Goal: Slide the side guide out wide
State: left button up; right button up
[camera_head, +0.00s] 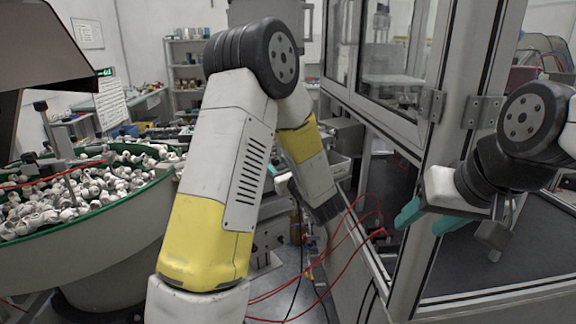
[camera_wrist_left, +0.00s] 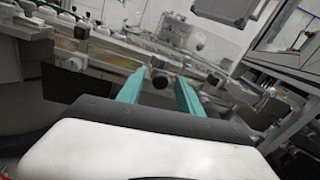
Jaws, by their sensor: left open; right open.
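In the left wrist view, my left gripper (camera_wrist_left: 160,82) is open, with its two teal fingers spread apart. A dark round knob (camera_wrist_left: 159,78) shows between the fingertips, with nothing visibly gripped. It sits along a grey rail assembly (camera_wrist_left: 100,52) that crosses the view; I cannot tell which part of it is the side guide. In the head view my left forearm reaches down beyond the elbow, and the left fingers cannot be made out there. My right gripper (camera_head: 430,216) is open and empty at the right, in front of the cabinet frame.
A green-rimmed bowl (camera_head: 120,228) full of white caps (camera_head: 85,197) stands at the left. A framed glass cabinet (camera_head: 437,95) stands at the right. Red cables (camera_head: 330,262) hang in the middle near the floor. Another dark knob (camera_wrist_left: 197,83) is close to the right finger.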

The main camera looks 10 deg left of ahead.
pick_arm(q)
grip_shut()
dwell(1.4)
